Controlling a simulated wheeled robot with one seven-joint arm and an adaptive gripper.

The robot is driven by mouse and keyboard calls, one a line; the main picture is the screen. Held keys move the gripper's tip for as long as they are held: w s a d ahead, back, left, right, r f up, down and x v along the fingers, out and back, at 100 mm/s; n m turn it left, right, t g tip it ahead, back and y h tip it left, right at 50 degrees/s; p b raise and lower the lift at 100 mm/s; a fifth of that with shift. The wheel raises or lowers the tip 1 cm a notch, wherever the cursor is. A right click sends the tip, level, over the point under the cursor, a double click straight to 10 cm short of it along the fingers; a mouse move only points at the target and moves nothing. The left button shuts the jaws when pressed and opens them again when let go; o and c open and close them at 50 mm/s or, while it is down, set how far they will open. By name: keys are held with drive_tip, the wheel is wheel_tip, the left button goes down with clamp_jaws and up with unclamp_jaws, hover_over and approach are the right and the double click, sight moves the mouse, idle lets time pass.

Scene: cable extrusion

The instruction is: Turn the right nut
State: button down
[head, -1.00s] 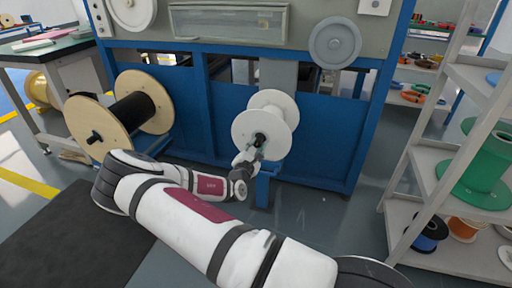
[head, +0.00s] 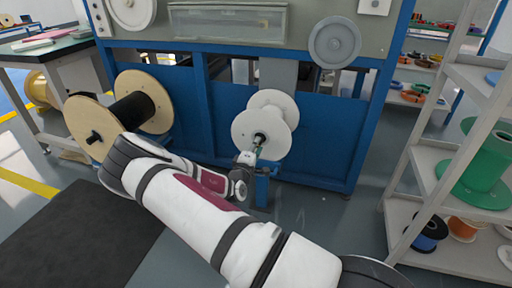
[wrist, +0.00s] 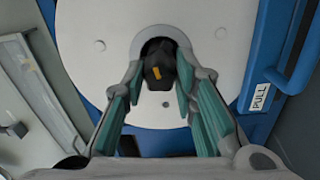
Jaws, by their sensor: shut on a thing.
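In the head view my gripper (head: 257,146) reaches the hub from below, and the fingertips are too small to make out.
A wooden-flanged spool (head: 95,128) with a black core stands at the left. A grey shelf rack (head: 425,165) with a green spool (head: 478,170) is at the right. A blue post (head: 262,188) stands just below my gripper. A PULL label (wrist: 260,97) is near a blue handle.

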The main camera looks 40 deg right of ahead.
drive_tip(key=n, duration=2.7)
drive_tip(key=shift+a+n, duration=0.15)
drive_tip(key=shift+n, duration=0.25)
idle(1.1)
idle(0.5)
drive_tip(key=c, duration=1.3)
unclamp_jaws()
drive_tip(key=shift+w, duration=0.1)
drive_tip(key=v, duration=1.2)
